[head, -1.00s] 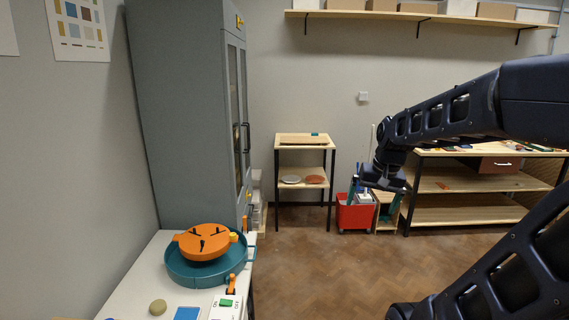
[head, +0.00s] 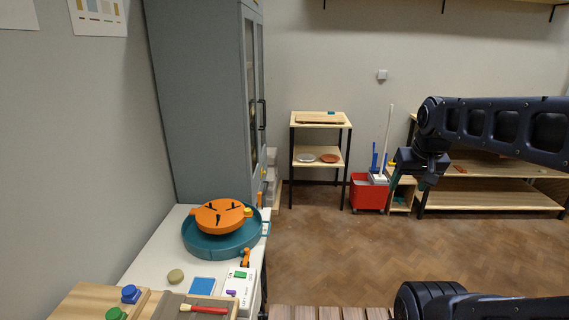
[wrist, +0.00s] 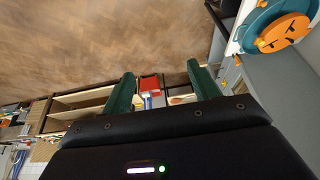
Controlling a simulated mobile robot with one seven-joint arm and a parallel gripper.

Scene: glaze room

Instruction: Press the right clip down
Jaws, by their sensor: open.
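An orange round disc (head: 219,215) with several dark clip-like pieces on top sits in a teal basin (head: 220,245) on the white table at left. Small orange pieces (head: 245,257) stand near the table's right edge. I cannot tell which of these is the right clip. The disc also shows in the wrist view (wrist: 283,33), at the upper right, with the basin (wrist: 251,30) around it. My gripper (head: 411,185) is open and empty in the air at right, far from the table. Its two green fingers (wrist: 163,88) are spread apart in the wrist view.
A white panel (head: 239,287) with green and purple switches, a blue block (head: 202,286), a red-handled tool (head: 203,309) and a wooden board (head: 80,303) lie on the near table. A grey cabinet (head: 203,100) stands behind it. A red bucket (head: 368,195) stands by shelves. Middle floor is clear.

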